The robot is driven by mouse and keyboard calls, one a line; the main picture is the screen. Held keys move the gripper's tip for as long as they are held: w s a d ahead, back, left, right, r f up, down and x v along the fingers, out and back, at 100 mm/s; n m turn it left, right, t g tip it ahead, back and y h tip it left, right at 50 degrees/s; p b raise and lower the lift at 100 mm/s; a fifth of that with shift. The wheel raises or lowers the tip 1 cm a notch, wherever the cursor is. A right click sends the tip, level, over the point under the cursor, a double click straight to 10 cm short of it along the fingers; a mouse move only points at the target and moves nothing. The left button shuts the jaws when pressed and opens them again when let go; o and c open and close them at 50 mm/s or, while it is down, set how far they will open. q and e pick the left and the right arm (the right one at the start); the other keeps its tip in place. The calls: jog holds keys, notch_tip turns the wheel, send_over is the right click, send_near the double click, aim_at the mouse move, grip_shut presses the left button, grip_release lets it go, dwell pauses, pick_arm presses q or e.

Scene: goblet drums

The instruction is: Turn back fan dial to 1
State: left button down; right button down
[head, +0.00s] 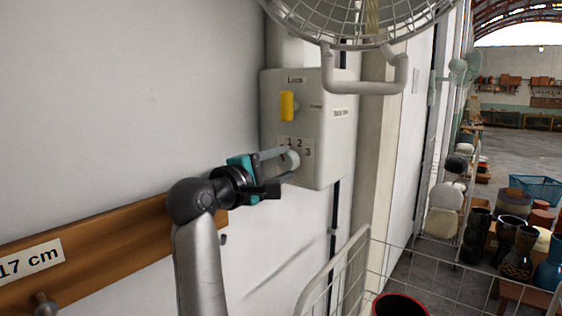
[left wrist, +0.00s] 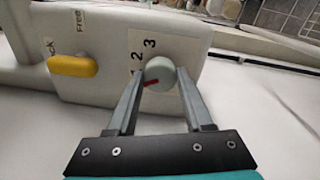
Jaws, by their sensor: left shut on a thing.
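The fan dial (head: 292,159) is a round pale knob on the front of a white wall control box (head: 331,125). It also shows in the left wrist view (left wrist: 162,72), with a red pointer mark toward its left. The digits 2 and 3 are readable there; the 1 is largely hidden by a finger. The pointer lies below the 2, on the 1 side; its exact mark is hard to tell. My left gripper (head: 286,164) is shut on the dial, one finger on each side. My right gripper is not in view.
A yellow switch (head: 287,106) sits above the dial on the box. A caged fan (head: 355,20) hangs overhead on a white bracket. A wooden rail (head: 110,248) runs along the wall. A wire cart (head: 335,275) and several drums (head: 515,250) stand to the right.

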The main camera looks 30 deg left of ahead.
pick_arm(q)
jog(key=shift+m, duration=0.7)
jog(key=shift+c, duration=1.5)
grip_release()
jog(key=shift+s, duration=0.1)
jog(key=shift+s+a+f+b, duration=0.1)
jog(key=shift+s+b, duration=1.65)
jog(key=shift+s, duration=0.75)
jog(key=shift+s+a+f+b, duration=0.1)
jog(key=shift+s+a+b, duration=0.05)
jog(key=shift+s+b, duration=2)
jog(key=shift+s+a+f+b, duration=0.1)
jog(key=shift+s+b, duration=1.25)
jog(key=shift+s, duration=1.5)
